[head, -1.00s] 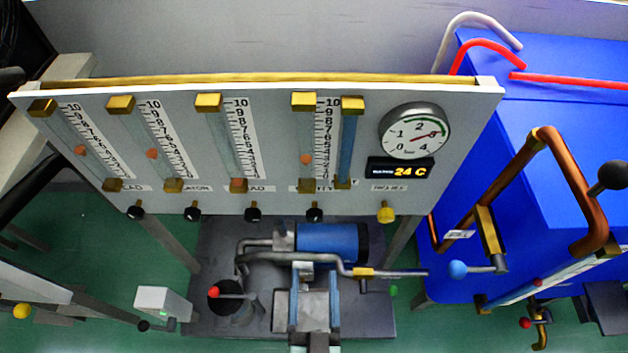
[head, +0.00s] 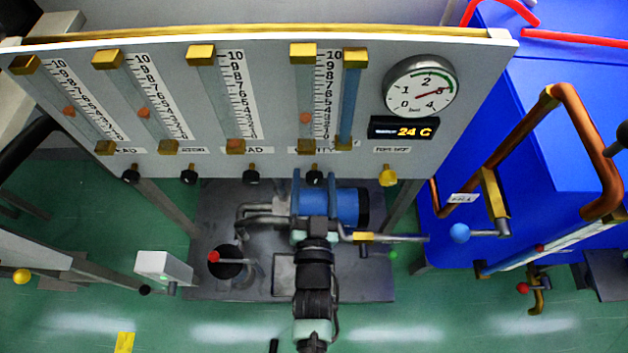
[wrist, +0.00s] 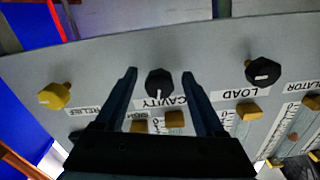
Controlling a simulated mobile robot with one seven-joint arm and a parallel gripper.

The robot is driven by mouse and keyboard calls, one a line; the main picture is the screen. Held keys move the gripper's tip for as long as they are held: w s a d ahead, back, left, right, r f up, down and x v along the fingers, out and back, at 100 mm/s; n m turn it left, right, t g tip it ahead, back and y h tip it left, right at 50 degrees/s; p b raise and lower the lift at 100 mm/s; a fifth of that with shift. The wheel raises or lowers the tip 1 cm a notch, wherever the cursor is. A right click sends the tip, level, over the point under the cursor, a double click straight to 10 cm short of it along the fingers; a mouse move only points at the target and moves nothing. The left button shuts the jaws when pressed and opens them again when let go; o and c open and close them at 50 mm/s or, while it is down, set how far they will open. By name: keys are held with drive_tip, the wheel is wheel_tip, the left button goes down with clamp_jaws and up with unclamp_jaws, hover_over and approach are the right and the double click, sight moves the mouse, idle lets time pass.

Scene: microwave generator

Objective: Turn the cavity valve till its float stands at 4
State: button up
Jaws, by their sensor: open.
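In the wrist view the knob (wrist: 159,83) has a white mark and sits above the CAVITY label (wrist: 165,103). My gripper (wrist: 160,73) is open, one finger on each side of the knob with gaps showing, so it is not gripped. In the head view the knob (head: 314,178) shows between the fingers of my gripper (head: 314,177). The cavity float (head: 305,118) is orange and stands low in its tube, around 3 to 4; the exact mark is too small to read.
The black LOAD knob (wrist: 263,71) and yellow RELIEF knob (wrist: 55,96) flank the cavity knob. A dial (head: 420,87) and a 24 C display (head: 402,128) are on the panel. A blue motor (head: 345,205) lies below my gripper; a blue cabinet (head: 560,130) stands at right.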

drive_tip(key=shift+w, duration=0.15)
drive_tip(key=shift+c, duration=0.3)
clamp_jaws()
drive_tip(key=shift+n, duration=0.4)
drive_tip(key=shift+o, duration=0.3)
unclamp_jaws()
drive_tip(key=s+p, duration=0.1)
drive_tip(key=s, duration=1.2)
drive_tip(key=shift+p, duration=0.4)
